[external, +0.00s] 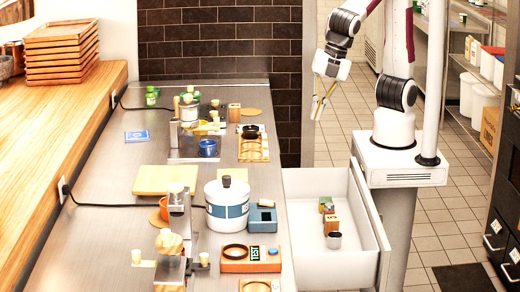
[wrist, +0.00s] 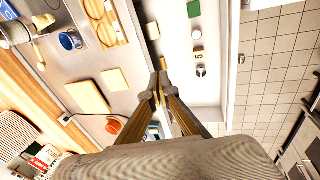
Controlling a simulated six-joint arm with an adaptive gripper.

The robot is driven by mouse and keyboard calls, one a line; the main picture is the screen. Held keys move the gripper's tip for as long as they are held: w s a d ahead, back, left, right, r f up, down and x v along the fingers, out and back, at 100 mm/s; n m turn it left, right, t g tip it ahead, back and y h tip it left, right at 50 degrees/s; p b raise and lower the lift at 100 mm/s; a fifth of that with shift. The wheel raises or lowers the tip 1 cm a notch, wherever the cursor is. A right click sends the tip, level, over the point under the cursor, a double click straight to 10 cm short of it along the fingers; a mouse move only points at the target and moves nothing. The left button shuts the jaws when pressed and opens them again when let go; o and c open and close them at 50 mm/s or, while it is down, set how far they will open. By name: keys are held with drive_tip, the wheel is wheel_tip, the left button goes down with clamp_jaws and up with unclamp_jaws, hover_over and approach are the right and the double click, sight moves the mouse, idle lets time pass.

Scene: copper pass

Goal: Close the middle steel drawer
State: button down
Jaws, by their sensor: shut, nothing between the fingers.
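One drawer (external: 300,225) is pulled out from the right side of the steel counter, with a pale inside and a front panel (external: 371,215) facing right. I cannot tell its place in the stack. It holds a small green item (external: 326,204), a small labelled box (external: 331,223) and a grey can (external: 334,240). My gripper (external: 318,116) is shut and empty, in the air beyond the drawer's far end and apart from it. In the wrist view, my gripper (wrist: 160,84) points past the drawer (wrist: 213,30), which lies to its upper right.
The counter (external: 120,230) carries a white pot (external: 227,206), a blue mug (external: 208,148), wooden boards (external: 165,179) and several small items near its edge. Tiled floor (external: 445,220) lies open right of the drawer. Shelves and dark cabinets stand at far right.

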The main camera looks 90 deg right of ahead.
drive_tip(key=s+a+f+n, duration=0.2)
drive_tip(key=a+n, duration=0.1)
drive_tip(key=a, duration=0.2)
drive_tip(key=s+a+f+n, duration=0.2)
drive_tip(key=a, duration=0.3)
drive_tip(key=s+a+f+n, duration=0.6)
drive_tip(key=s+a+f, duration=0.1)
drive_tip(key=s, duration=0.4)
drive_tip(key=s+a+f+n+t, duration=0.1)
drive_tip(key=s+a+f+n, duration=0.6)
drive_tip(key=s+a, duration=0.3)
drive_tip(key=shift+s+a+n, duration=0.25)
drive_tip(key=shift+s+n, duration=0.05)
drive_tip(key=shift+s, duration=0.05)
drive_tip(key=shift+f, duration=0.15)
drive_tip(key=w+f, duration=0.7)
drive_tip(key=f, duration=0.2)
drive_tip(key=shift+w, duration=0.4)
